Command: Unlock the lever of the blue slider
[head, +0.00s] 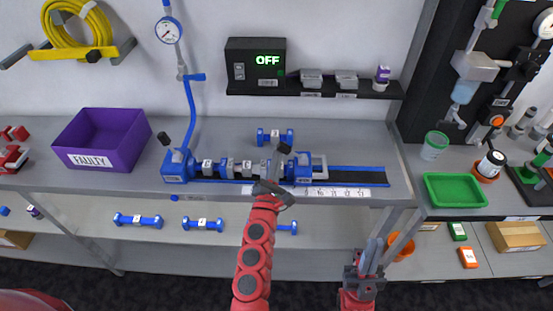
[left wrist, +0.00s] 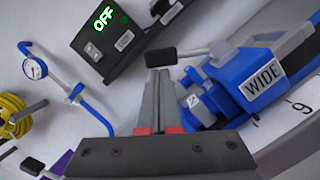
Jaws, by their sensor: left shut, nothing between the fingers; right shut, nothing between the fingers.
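The blue slider (head: 303,168) sits on the rail of the bench fixture. In the left wrist view its blue body (left wrist: 240,75) carries a "WIDE" label. Its lever is a grey rod with a black end (left wrist: 160,58), reaching left from the slider. My left gripper (head: 277,152) is shut and empty at the slider's left side. In the left wrist view its fingertips (left wrist: 158,72) are right at the lever's black end; I cannot tell whether they touch. My right gripper (head: 368,258) is shut and empty, low in front of the bench.
A fixed blue block (head: 178,166) with a gauge (head: 168,30) and hose stands at the rail's left end. Grey couplings lie between it and the slider. A purple "FAULTY" bin (head: 100,140) is left. A box reading "OFF" (head: 256,65) is on the shelf behind. The rail's right end is clear.

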